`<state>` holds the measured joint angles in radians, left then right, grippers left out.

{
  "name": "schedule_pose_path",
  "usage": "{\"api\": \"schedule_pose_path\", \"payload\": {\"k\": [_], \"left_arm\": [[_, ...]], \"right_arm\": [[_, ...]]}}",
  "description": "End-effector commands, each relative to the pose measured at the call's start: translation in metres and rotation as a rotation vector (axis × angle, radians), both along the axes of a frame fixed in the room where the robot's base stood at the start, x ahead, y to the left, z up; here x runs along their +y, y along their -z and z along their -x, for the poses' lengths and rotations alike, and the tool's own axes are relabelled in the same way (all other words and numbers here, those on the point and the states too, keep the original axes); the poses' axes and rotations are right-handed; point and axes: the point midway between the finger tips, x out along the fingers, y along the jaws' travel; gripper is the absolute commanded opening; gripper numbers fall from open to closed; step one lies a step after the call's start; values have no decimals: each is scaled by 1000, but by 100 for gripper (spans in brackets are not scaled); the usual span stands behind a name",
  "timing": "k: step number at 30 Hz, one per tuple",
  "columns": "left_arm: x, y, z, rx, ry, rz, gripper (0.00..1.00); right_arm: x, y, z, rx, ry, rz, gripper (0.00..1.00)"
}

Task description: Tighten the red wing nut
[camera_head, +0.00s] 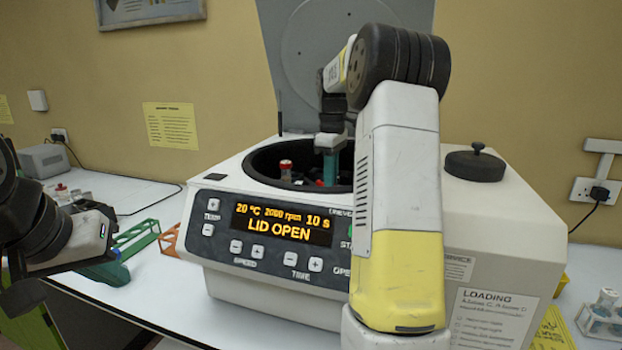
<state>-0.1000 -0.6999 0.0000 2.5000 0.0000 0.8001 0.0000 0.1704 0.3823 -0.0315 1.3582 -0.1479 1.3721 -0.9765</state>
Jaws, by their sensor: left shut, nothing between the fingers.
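The centrifuge (225,265) stands on the bench with its lid (285,60) raised; its display reads "LID OPEN". A small red-topped piece (286,166) shows in the dark bowl; I cannot tell whether it is the wing nut or a tube cap. No wing nut is clearly visible, and my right arm and the bowl rim hide part of the inside. My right gripper (330,172) points down into the bowl, its teal fingers right of the red-topped piece; their opening cannot be told. My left gripper (117,274) is shut and empty, left of the centrifuge near the racks.
A black knobbed disc (474,163) lies on the centrifuge's right top. A green rack (138,236) and an orange rack (169,240) stand left of the centrifuge. A tube rack (600,320) stands at far right. Some bench at back left is clear.

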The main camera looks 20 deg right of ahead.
Motion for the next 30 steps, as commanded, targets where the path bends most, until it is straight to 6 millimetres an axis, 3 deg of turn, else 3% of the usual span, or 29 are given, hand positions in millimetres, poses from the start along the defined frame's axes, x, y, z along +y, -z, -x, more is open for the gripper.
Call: {"api": "schedule_pose_path", "payload": {"k": [30], "left_arm": [[0,0,0,0,0,0,0]], "right_arm": [[14,-1,4,-2,938,0,0]]}}
